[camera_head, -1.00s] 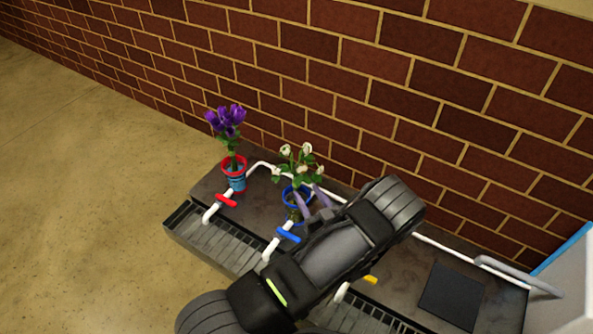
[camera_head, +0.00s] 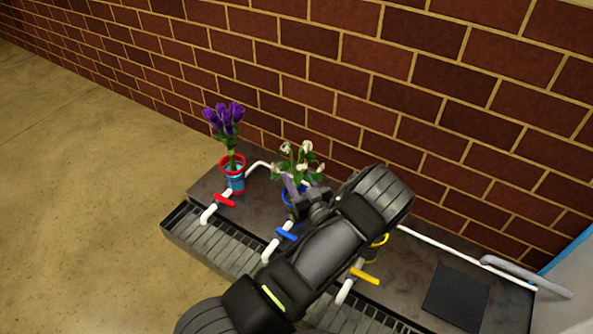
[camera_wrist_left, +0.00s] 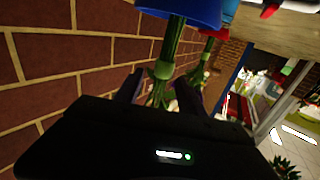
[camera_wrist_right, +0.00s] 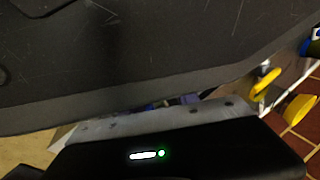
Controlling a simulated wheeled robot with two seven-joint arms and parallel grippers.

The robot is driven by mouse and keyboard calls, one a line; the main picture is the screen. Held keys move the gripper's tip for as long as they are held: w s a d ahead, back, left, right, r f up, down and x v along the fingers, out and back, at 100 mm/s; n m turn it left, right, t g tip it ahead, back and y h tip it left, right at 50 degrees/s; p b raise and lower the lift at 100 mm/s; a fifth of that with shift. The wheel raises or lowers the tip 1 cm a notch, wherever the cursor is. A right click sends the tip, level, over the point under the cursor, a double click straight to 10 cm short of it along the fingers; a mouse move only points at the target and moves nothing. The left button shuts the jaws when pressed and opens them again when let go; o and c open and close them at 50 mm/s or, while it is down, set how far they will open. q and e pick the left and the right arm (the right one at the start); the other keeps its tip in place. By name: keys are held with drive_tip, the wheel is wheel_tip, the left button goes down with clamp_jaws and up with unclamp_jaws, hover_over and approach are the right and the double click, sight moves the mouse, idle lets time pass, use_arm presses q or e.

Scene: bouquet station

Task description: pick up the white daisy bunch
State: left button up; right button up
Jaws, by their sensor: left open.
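The white daisy bunch (camera_head: 299,156) stands upright in the blue-rimmed pot (camera_head: 287,205) at the middle of the stand, its white heads and green leaves above the rim. My left gripper (camera_head: 304,190) is open at the daisies, just above the pot, and its arm hides part of the pot. In the left wrist view, the green stems (camera_wrist_left: 166,65) run between the two spread fingers (camera_wrist_left: 160,92), below the blue pot (camera_wrist_left: 190,8) in that tilted picture; contact cannot be made out. In the right wrist view, a dark surface hides most of my right gripper's surroundings.
A purple bunch (camera_head: 225,119) stands in a red-rimmed pot (camera_head: 234,178) to the left. A yellow-rimmed pot (camera_head: 380,242) is partly hidden behind my left arm. White pipes with coloured handles line the stand (camera_head: 410,262). A brick wall (camera_head: 350,80) rises close behind.

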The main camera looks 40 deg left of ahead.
use_arm(q)
drive_tip(key=shift+w+a, duration=0.15)
drive_tip(key=shift+a, duration=0.15)
idle(0.4)
clamp_jaws()
idle(0.3)
